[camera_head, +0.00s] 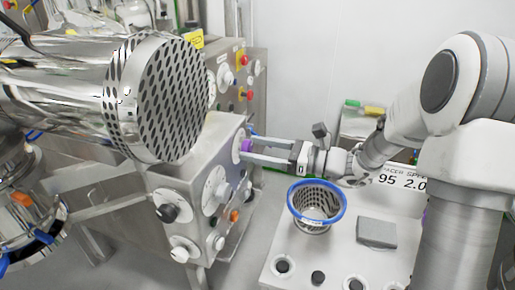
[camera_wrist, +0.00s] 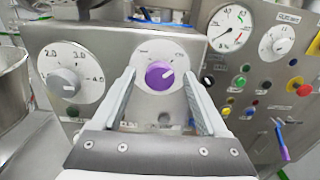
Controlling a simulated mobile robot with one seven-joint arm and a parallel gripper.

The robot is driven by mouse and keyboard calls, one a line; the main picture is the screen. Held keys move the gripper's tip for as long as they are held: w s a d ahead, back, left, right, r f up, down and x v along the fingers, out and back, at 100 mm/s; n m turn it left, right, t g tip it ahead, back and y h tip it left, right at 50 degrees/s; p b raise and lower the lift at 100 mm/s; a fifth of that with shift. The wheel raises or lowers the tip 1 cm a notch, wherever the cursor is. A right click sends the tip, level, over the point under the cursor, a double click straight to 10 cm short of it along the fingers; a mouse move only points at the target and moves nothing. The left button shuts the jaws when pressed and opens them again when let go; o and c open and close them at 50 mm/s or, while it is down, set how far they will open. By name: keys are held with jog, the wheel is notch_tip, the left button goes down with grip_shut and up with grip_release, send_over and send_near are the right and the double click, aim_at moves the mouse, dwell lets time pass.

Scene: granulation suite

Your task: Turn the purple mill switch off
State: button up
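The purple mill switch (camera_wrist: 159,75) is a round knob on a white dial on the front of a steel control box. In the wrist view it sits between and beyond my gripper's two fingers (camera_wrist: 157,95), with a light pointer mark toward the upper right. The dial lettering is too small to read surely. In the head view the purple switch (camera_head: 246,145) shows at the tips of my gripper (camera_head: 248,150), which reaches in from the right. The fingers are apart on either side of the knob; I see no clear contact.
A grey speed knob (camera_wrist: 66,83) on a numbered dial is left of the switch. Another panel (camera_wrist: 262,75) with gauges and buttons stands to the right. A perforated steel drum (camera_head: 158,97) overhangs the box. A blue-rimmed basket (camera_head: 341,208) and a grey block (camera_head: 377,232) are on a white surface.

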grip_shut()
jog(key=shift+f+b, duration=0.1)
jog(key=shift+b, duration=0.25)
jog(key=n+b, duration=0.3)
jog(key=shift+f, duration=0.2)
jog(key=n+b, duration=0.6)
jog(key=b, duration=0.2)
jog(key=shift+s+f+b, duration=0.1)
jog(key=shift+f+b, duration=0.05)
jog(key=shift+b, duration=0.25)
jog(key=n+b, duration=0.5)
jog(key=b, duration=0.3)
jog(key=shift+n, duration=0.3)
jog(key=n+b, duration=0.2)
jog(key=b, duration=0.2)
jog(key=shift+n, duration=0.4)
jog(key=shift+r, duration=0.2)
jog(key=shift+r+n+b, duration=0.1)
jog(key=shift+n+b, duration=0.3)
jog(key=shift+b, duration=0.05)
